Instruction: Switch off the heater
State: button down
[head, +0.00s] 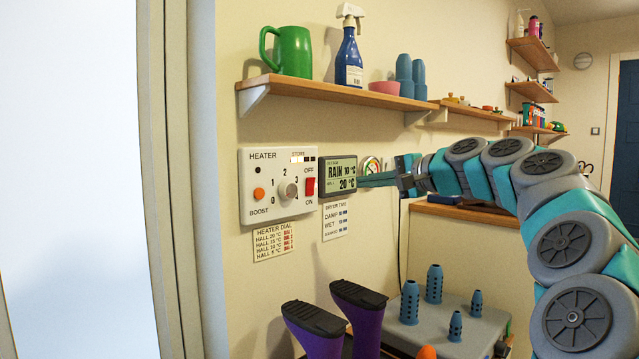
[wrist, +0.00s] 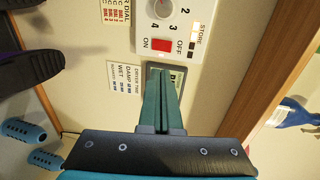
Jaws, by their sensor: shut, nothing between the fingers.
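The heater panel (head: 247,210) is a white box on the wall with a numbered round dial (head: 288,190). A red rocker switch (head: 310,187) sits between OFF above and ON below; I cannot tell which side is pressed. An orange BOOST button (head: 259,193) is at its left. The wrist view also shows the panel (wrist: 146,28), the dial (wrist: 163,8) and the red switch (wrist: 161,45). My gripper (head: 361,181) is shut and empty, right of the switch and apart from it, in front of the display. Its green fingers (wrist: 160,72) point toward the wall.
A grey display (head: 340,188) reading RAIN 10 °C and 20 °C hangs right of the panel, with a round gauge (head: 371,165) beside it. A shelf (head: 330,92) with a green mug (head: 290,52) and spray bottle (head: 349,55) runs above. Purple boots (head: 318,335) stand below.

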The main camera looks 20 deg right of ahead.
aim_at(311, 182)
jog(key=x, duration=1.3)
jog(key=shift+r+p, duration=0.35)
jog(key=shift+r, duration=0.05)
jog(key=shift+w+a+r, duration=0.15)
jog(key=shift+w, duration=0.3)
jog(key=shift+w+a+r+p, duration=0.2)
jog(key=shift+w+r+p, duration=0.15)
jog(key=shift+p, duration=0.35)
jog(key=shift+f, duration=0.25)
jog(key=shift+s+d, duration=0.15)
jog(key=shift+s, duration=0.1)
jog(key=r+v, duration=0.2)
jog(key=v, duration=1.1)
jog(key=shift+r, duration=0.15)
